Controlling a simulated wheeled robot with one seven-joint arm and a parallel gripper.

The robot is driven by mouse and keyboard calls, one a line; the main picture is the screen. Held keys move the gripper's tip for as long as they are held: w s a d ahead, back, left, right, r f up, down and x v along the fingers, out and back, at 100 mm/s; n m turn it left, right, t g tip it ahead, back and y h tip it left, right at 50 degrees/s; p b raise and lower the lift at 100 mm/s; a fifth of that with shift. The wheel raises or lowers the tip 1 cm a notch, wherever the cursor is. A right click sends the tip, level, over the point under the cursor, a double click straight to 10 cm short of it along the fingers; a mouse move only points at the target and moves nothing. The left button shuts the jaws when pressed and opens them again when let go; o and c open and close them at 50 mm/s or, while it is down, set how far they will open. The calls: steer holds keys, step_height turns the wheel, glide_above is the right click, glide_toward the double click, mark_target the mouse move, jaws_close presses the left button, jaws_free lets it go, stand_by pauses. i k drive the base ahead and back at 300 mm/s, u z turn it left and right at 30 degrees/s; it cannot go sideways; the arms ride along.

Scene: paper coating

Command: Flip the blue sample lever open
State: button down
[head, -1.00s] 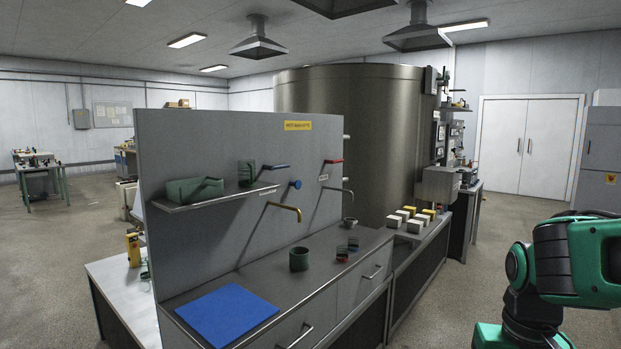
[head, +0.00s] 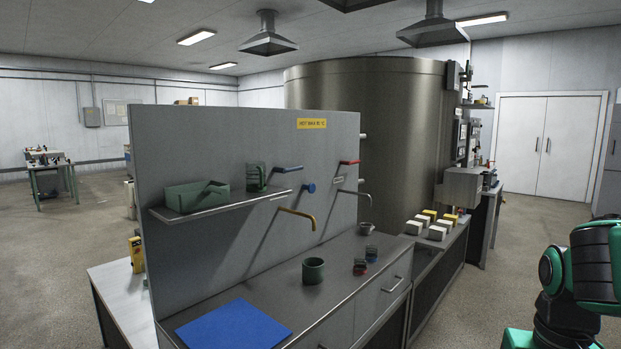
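A blue lever (head: 289,169) sticks out sideways from the grey upright panel (head: 230,135), above a brass-coloured spout (head: 300,215). A round blue knob (head: 309,188) sits on the panel just below and right of it. A lever with a red handle (head: 349,162) is at the panel's right edge, above a grey spout (head: 352,195). My gripper is out of view. Only part of my green and black arm shows at the lower right, well away from the panel.
The counter below holds a green cup (head: 313,270), small red and blue containers, a grey cup (head: 365,229) and a blue mat (head: 234,334). A shelf (head: 222,206) with a green bin (head: 196,196) juts from the panel. Floor at right is open.

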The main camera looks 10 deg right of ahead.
mark_target(279, 169)
steer(key=u, duration=0.05)
steer(key=i, duration=1.3)
steer(key=u, duration=0.05)
